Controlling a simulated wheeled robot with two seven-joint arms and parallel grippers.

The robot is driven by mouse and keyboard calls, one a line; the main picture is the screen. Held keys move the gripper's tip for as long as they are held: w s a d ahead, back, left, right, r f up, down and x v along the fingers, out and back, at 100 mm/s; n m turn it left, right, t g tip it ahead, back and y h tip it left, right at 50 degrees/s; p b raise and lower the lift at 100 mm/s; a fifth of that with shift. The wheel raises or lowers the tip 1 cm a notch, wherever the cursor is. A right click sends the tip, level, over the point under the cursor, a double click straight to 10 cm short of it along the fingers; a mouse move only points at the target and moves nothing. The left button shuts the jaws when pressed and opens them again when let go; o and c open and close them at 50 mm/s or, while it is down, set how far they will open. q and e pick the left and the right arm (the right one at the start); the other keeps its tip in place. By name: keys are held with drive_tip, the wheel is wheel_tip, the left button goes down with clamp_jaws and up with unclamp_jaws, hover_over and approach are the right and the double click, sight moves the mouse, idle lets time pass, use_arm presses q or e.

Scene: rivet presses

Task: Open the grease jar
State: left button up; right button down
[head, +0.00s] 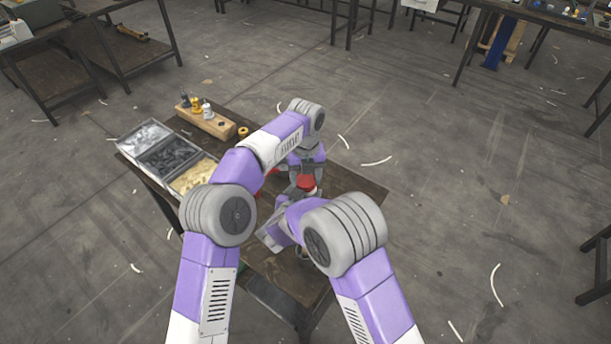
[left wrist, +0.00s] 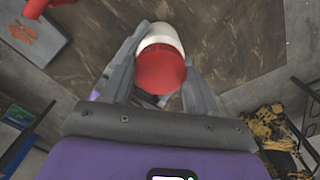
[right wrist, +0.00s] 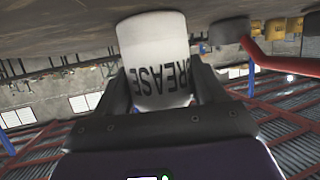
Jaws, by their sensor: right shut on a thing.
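The grease jar is white with a red lid (head: 306,181). In the right wrist view the white jar (right wrist: 158,60) shows black GREASE lettering, upside down, and its lid is out of sight. My right gripper (right wrist: 160,85) is shut on the jar's body, a finger on each side. In the left wrist view the red lid (left wrist: 160,72) faces the camera, with some white jar (left wrist: 160,38) beyond it. My left gripper (left wrist: 163,75) is over the lid with its fingers apart, one on each side; contact is not clear. In the head view my arms partly hide the jar.
On the table (head: 345,190), a tray of bins (head: 145,170) stands at the left, and a wooden block (head: 210,122) holds small bottles behind it. A red lever (right wrist: 285,63) is near the jar in the right wrist view. The table's right side is clear.

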use_arm(q)
drive_tip(key=c, duration=0.4)
drive_tip(key=shift+o, duration=0.2)
drive_tip(key=shift+n, duration=1.7)
drive_tip(key=o, duration=1.2)
drive_tip(key=shift+c, duration=0.2)
drive_tip(key=shift+r, duration=0.1)
